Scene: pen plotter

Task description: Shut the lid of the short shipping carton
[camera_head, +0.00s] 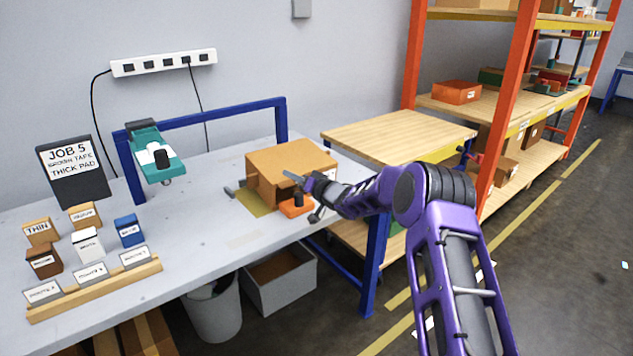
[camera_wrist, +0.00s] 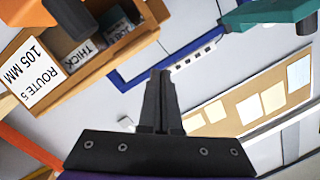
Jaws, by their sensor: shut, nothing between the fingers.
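The short shipping carton (camera_head: 277,162) is a brown box near the bench's right end. In the wrist view the carton (camera_wrist: 55,85) fills the upper left. It has a white label reading "ROUTE 5 105 MM", and part of its inside shows with packed items, one marked "THICK", so it is not fully covered. The head view shows a broad brown top panel, but I cannot tell its exact lid angle. My gripper (camera_head: 291,176) is in front of the carton's near side. In the wrist view its fingers (camera_wrist: 160,75) are together and empty; contact with the carton is unclear.
An orange object (camera_head: 297,205) sits close in front of the carton. A teal device (camera_head: 157,157) hangs on the blue frame (camera_head: 205,123) to the left. Small boxes and a wooden rack (camera_head: 95,290) stand further left. Mid-bench (camera_head: 195,215) is mostly clear.

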